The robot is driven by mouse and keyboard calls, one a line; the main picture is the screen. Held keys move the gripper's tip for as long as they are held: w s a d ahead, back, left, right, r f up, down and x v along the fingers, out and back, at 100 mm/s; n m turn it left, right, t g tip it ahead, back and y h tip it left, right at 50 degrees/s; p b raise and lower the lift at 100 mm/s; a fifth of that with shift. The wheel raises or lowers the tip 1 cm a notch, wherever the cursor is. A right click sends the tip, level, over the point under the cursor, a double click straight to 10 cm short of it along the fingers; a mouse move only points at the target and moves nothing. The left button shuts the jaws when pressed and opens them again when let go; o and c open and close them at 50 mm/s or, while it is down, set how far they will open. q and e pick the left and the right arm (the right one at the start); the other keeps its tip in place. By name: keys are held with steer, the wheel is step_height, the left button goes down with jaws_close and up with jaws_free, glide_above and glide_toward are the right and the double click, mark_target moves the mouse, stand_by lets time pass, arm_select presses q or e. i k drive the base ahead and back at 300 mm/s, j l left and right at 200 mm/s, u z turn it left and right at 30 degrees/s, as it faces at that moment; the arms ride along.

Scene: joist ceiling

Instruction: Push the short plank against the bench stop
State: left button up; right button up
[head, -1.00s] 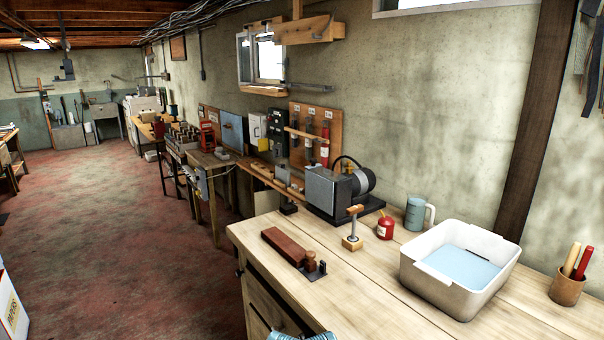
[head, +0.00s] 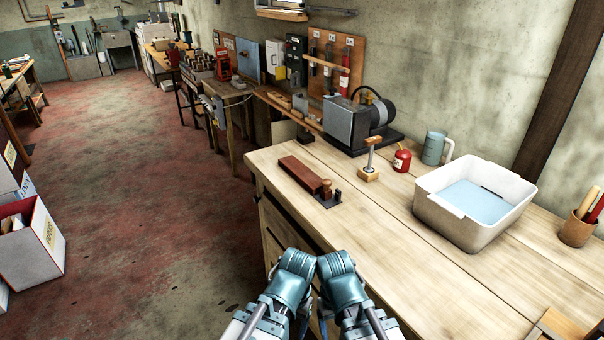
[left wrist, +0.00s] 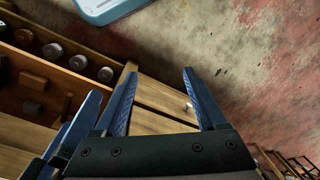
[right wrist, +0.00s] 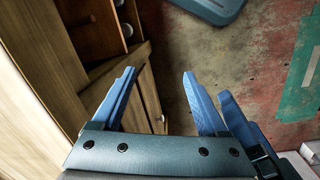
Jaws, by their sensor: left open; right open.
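The short plank (head: 300,173) is a reddish-brown board lying flat on the pale wooden bench, near its left edge. At its near end are a small brown knobbed block (head: 326,188) and a dark metal plate with upright pegs (head: 331,201), which looks like the bench stop. I cannot tell whether plank and stop touch. My left gripper (left wrist: 160,75) and right gripper (right wrist: 160,75) are open and empty, side by side and low at the bench's near left side, well short of the plank. Their fingers are mostly hidden in the head view.
On the bench (head: 400,250) stand a wooden-based post (head: 369,165), a red can (head: 402,160), a blue-grey mug (head: 435,147), a white tub (head: 475,205) and a grinder-like machine (head: 355,118).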

mark_target(307, 177)
steer(key=i+j, duration=0.25)
steer(key=j, duration=0.2)
steer(key=i+j, duration=0.55)
steer(key=j, duration=0.3)
steer(key=i+j, duration=0.25)
steer(key=j, duration=0.2)
steer(key=i+j, duration=0.25)
steer(key=j, duration=0.15)
steer(key=i+j, duration=0.3)
steer(key=j, duration=0.15)
steer(key=i+j, duration=0.25)
steer(key=j, duration=0.15)
steer(key=j+z, duration=0.1)
steer(key=z, duration=0.8)
steer(key=i+j, duration=0.05)
